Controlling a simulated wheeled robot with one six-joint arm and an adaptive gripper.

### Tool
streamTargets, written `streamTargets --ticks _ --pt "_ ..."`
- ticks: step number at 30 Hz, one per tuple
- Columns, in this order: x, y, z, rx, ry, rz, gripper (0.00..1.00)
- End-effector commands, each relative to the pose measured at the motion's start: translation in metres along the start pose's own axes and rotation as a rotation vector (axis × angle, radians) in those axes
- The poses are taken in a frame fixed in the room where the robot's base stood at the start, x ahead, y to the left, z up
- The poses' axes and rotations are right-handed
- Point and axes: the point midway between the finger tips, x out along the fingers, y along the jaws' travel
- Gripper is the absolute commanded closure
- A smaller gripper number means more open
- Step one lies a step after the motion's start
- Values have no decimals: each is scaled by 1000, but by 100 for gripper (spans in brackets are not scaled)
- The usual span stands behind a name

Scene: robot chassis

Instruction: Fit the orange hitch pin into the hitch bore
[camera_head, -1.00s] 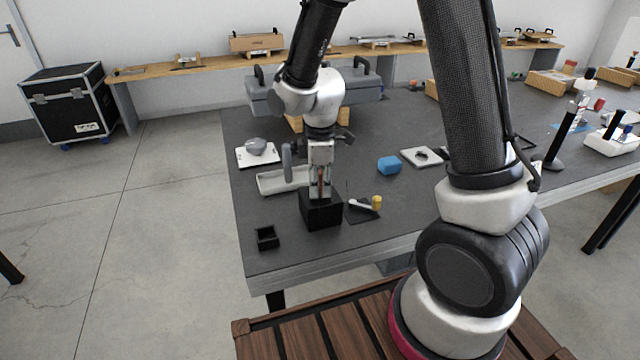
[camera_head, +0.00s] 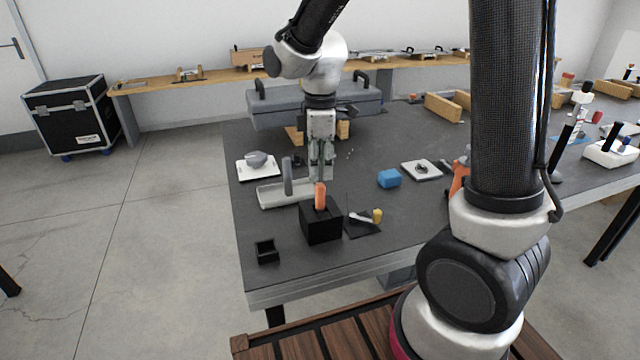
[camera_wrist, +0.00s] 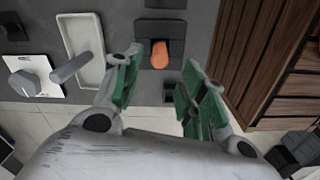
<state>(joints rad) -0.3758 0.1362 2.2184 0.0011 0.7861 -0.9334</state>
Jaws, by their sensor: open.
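The orange hitch pin (camera_head: 320,196) stands nearly upright at the top of the black block (camera_head: 321,225), its orange upper part showing above it. The pin's lower end and the hitch bore are hidden, so I cannot tell how deep it sits. My gripper (camera_head: 321,176) is above the pin, pointing down, empty. In the wrist view the green-padded fingers of my gripper (camera_wrist: 160,84) are spread wide. There the orange pin (camera_wrist: 160,54) and the black block (camera_wrist: 161,29) show beyond the fingertips, apart from them.
A grey tray with an upright handle (camera_head: 270,195) is left of the block. A small black open box (camera_head: 266,252) stands near the table's front left. A yellow-tipped piece (camera_head: 376,215) lies right of the block, with a blue block (camera_head: 389,178) farther back.

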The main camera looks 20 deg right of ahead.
Motion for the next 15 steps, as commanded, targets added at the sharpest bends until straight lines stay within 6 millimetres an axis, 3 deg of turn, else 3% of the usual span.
streamTargets --ticks 3,10,13,15 --pt "-16 1 0 0 1 2 58" --pt "-26 0 2 8 1 1 58" --pt "-39 -4 15 79 16 21 58" --pt "-56 -12 35 188 38 48 58"
